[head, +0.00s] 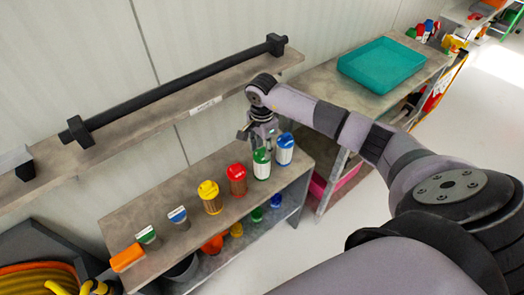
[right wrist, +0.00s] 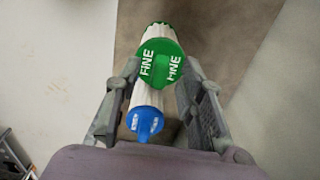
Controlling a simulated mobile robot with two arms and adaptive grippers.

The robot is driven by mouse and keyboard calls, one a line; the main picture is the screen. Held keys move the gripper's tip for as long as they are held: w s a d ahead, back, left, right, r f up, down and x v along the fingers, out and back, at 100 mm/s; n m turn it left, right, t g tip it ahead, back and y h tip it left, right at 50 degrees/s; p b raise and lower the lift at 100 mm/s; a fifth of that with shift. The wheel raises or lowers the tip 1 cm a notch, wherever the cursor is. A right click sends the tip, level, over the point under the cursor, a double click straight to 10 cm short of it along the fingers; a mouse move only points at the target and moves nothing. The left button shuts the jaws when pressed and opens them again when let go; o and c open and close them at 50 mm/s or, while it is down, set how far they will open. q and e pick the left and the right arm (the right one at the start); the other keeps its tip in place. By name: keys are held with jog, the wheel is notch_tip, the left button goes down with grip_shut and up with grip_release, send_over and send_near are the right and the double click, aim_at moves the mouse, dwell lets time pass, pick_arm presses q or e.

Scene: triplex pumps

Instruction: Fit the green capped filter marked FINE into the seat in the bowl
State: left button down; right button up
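The green capped filter (head: 262,163) stands upright on the grey bench, white-bodied, in a row of capped filters. In the right wrist view its green cap (right wrist: 160,64) reads FINE. My right gripper (head: 262,134) is just above and behind it in the head view. I cannot make out the bowl's seat. My left gripper is out of view.
A red capped filter (head: 237,180) and a yellow one (head: 210,197) stand to the left. A shelf with a black bar (head: 180,88) runs along the wall behind. A teal tray (head: 382,66) sits on another bench. The floor at right is clear.

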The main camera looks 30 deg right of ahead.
grip_shut()
dwell(0.7)
